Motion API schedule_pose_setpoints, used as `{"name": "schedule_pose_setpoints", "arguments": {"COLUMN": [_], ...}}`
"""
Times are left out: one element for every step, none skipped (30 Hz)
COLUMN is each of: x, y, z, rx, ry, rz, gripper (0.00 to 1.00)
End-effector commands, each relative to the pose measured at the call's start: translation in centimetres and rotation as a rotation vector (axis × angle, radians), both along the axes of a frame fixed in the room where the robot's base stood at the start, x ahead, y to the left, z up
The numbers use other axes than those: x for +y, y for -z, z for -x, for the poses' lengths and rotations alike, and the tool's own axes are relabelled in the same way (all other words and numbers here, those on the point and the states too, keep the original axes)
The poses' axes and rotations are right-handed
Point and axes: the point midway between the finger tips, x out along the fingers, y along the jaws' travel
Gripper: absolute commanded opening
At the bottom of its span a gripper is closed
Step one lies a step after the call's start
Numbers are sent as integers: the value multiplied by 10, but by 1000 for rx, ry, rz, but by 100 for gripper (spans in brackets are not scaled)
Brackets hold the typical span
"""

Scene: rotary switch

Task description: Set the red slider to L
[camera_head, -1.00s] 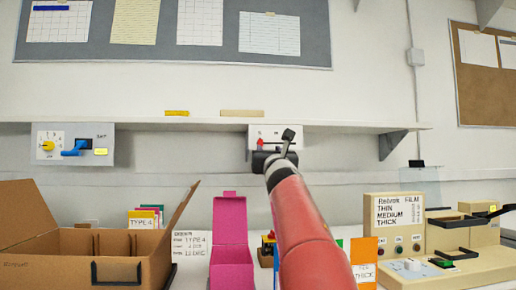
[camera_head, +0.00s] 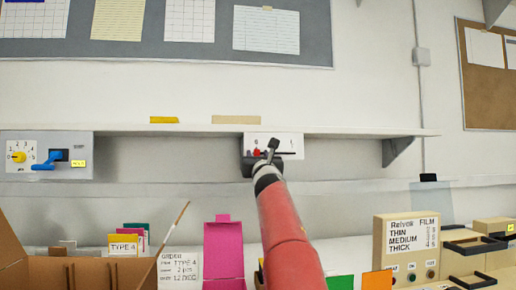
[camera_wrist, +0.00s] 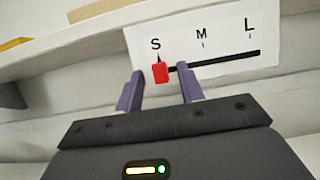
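The red slider (camera_wrist: 160,72) sits at the left end of its dark slot, under the S mark, on a white panel (camera_wrist: 222,38). The marks S, M and L run left to right along the panel. My gripper (camera_wrist: 160,90) is open in the wrist view, with one purple finger on each side of the slider and a gap to the right finger. Whether the left finger touches the slider is unclear. In the head view, the slider (camera_head: 257,152) shows small beside my gripper (camera_head: 252,160), and my wrist hides part of the panel.
The panel hangs at the front of a wall shelf (camera_head: 350,131). A switch box with a yellow dial and blue handle (camera_head: 48,157) is at left. Below are a cardboard box (camera_head: 100,272), a pink box (camera_head: 223,248) and a beige film machine (camera_head: 405,245).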

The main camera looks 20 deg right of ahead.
Motion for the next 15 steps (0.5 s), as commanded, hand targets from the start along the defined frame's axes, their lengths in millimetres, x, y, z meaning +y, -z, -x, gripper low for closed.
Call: {"name": "schedule_pose_setpoints", "arguments": {"x": [-1, -1, -2, -2, -2, -2, -2, -2, -2, -2, -2, -1, -1, -1, -1], "y": [-3, -3, -2, -2, -2, -1, -1, -1, -1, -1, -1, -1, -1, -1, -1], "z": [-2, -3, -4, -4, -4, -4, -4, -4, -4, -4, -4, -4, -4, -4, -4], "rx": [0, 0, 0, 0, 0, 0, 0, 0, 0, 0, 0, 0, 0, 0, 0], "ry": [1, 1, 1, 1, 1, 1, 1, 0, 0, 0, 0, 0, 0, 0, 0], "rz": [0, 0, 0, 0, 0, 0, 0, 0, 0, -1, -1, -1, -1, -1, -1], "gripper": [38, 38, 38, 38, 38, 38, 38, 38, 38, 38, 36, 30, 26, 22, 17]}}
